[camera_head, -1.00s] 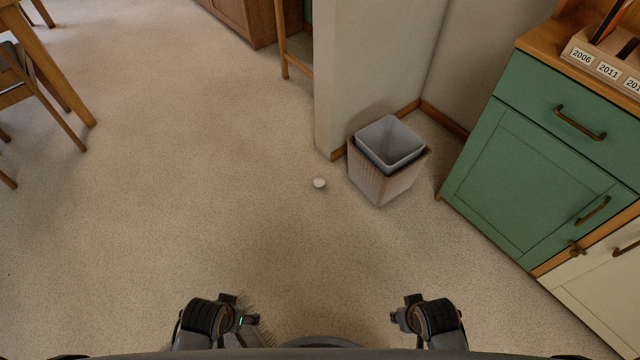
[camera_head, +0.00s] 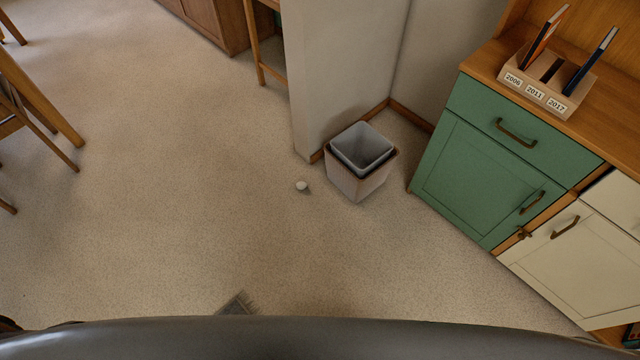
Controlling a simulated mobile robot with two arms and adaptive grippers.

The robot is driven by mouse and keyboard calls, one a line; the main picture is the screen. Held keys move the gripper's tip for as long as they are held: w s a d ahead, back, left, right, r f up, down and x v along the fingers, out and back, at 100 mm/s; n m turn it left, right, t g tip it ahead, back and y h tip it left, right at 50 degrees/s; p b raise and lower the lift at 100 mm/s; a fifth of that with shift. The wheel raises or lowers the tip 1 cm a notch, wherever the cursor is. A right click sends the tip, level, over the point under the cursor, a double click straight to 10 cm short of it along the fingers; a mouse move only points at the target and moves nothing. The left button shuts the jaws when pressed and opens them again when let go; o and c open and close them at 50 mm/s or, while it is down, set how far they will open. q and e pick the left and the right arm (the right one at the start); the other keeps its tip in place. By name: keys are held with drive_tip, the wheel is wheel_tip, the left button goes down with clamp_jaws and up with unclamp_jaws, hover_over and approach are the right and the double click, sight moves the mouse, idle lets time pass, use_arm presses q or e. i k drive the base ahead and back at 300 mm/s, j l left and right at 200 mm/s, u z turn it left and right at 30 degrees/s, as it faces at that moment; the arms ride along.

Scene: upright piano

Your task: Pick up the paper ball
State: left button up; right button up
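The paper ball (camera_head: 302,186) is a small white lump on the beige carpet, near the middle of the head view. It lies just left of the waste bin and in front of the wall corner. Neither gripper shows in the head view now. A dark curved part of my own body fills the bottom edge. Nothing covers the ball.
A square waste bin (camera_head: 345,183) with a grey liner stands against the wall end (camera_head: 345,70). A green cabinet (camera_head: 480,170) and cream cabinet (camera_head: 560,260) line the right. Wooden furniture legs (camera_head: 45,100) stand at left. The carpet (camera_head: 170,200) between is open.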

sight(301, 185)
drive_tip(key=i+j+z, duration=0.15)
drive_tip(key=z, duration=0.35)
drive_tip(key=i+j+z, duration=0.1)
drive_tip(key=z, duration=0.35)
drive_tip(key=j+z, duration=0.3)
drive_tip(key=z, duration=0.2)
drive_tip(key=j+z, duration=0.3)
drive_tip(key=z, duration=0.15)
drive_tip(key=i, duration=0.05)
